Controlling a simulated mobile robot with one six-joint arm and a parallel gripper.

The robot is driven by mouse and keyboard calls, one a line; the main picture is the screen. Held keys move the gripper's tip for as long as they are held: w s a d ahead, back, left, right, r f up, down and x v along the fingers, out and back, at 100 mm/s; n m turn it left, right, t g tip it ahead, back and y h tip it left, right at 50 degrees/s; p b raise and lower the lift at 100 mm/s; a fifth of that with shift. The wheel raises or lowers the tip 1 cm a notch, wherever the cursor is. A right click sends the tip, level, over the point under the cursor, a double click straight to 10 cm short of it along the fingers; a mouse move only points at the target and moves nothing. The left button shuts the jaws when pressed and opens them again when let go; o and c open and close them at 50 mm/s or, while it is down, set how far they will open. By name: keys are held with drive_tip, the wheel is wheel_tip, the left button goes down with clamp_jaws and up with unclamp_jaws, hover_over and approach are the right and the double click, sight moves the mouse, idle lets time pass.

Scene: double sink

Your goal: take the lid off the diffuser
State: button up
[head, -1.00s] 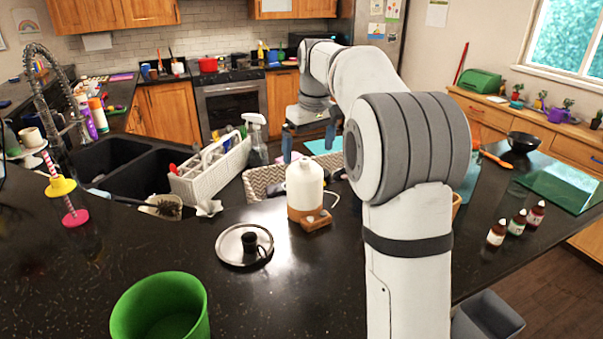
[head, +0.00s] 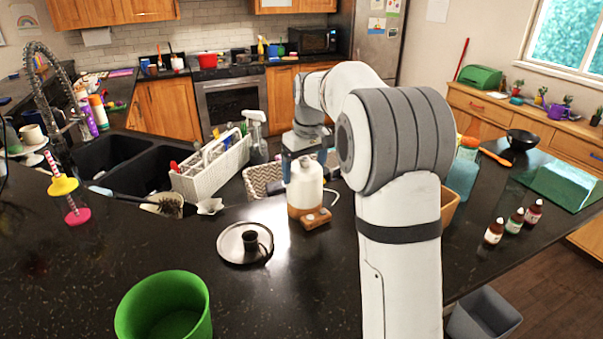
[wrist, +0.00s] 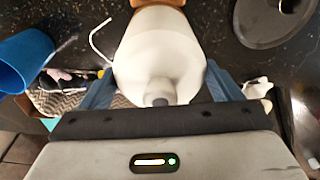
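The diffuser (head: 309,214) stands upright on the dark counter, with a white bottle-shaped lid (head: 305,190) on a wooden-brown base. My gripper (head: 304,161) is directly above and behind it, its blue fingers pointing down at the lid's top. In the wrist view the lid (wrist: 160,55) lies between the two blue fingers, one on each side. The fingers of my gripper (wrist: 160,88) are spread wide and look apart from the lid. Whether either finger touches it is hard to tell. The base (wrist: 157,3) barely shows at the top edge of the wrist view.
A round metal tray with a black holder (head: 232,257) lies left of the diffuser, and a green bin (head: 160,310) stands in front. A white caddy (head: 208,170) and a woven basket (head: 262,180) are behind.

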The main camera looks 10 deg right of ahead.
drive_tip(key=c, duration=0.4)
drive_tip(key=shift+c, duration=0.2)
drive_tip(key=shift+r, duration=0.15)
